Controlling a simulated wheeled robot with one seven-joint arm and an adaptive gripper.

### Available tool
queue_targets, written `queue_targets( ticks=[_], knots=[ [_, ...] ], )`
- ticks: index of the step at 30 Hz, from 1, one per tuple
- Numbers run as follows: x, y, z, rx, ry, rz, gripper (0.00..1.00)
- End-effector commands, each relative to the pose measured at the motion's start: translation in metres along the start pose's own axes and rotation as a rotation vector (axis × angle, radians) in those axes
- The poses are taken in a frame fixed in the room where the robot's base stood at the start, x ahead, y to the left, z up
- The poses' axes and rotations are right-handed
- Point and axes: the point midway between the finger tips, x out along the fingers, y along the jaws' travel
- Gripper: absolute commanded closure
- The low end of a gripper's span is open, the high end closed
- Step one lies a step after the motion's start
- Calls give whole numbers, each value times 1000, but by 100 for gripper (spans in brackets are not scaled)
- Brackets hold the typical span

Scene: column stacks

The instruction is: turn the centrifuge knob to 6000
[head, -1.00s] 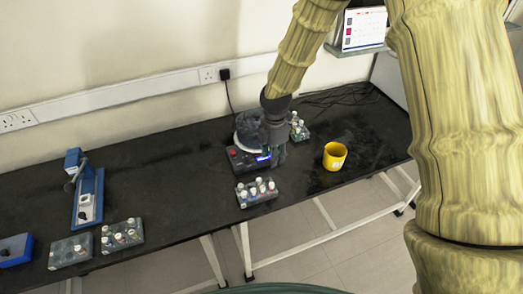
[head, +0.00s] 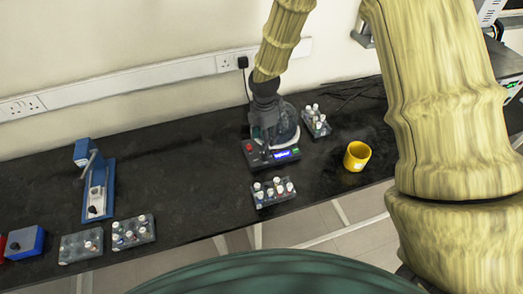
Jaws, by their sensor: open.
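The centrifuge (head: 286,155) stands on the black bench, a dark box with a round pale-rimmed top, a red button (head: 249,147) at its left and a lit blue display (head: 283,155) on its front. My gripper (head: 264,138) is over the left part of the centrifuge, pointing down, close above the front panel. It is open. The knob cannot be made out; my gripper covers that part of the panel. I cannot tell whether the fingers touch anything. The display's digits are too small to read.
A rack of vials (head: 273,192) stands just in front of the centrifuge, another (head: 316,121) behind it to the right. A yellow mug (head: 357,156) is to the right. A blue-framed device (head: 97,185) and more racks (head: 133,232) are at the left. The bench (head: 185,165) between is clear.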

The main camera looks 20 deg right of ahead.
Motion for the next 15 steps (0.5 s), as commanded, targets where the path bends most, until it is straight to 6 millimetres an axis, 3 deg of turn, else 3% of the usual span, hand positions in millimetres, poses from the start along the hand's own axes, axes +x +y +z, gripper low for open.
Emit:
queue_targets(
  ticks=[15],
  knots=[
    [57,-1,0,0,0,-2,57]
  ],
)
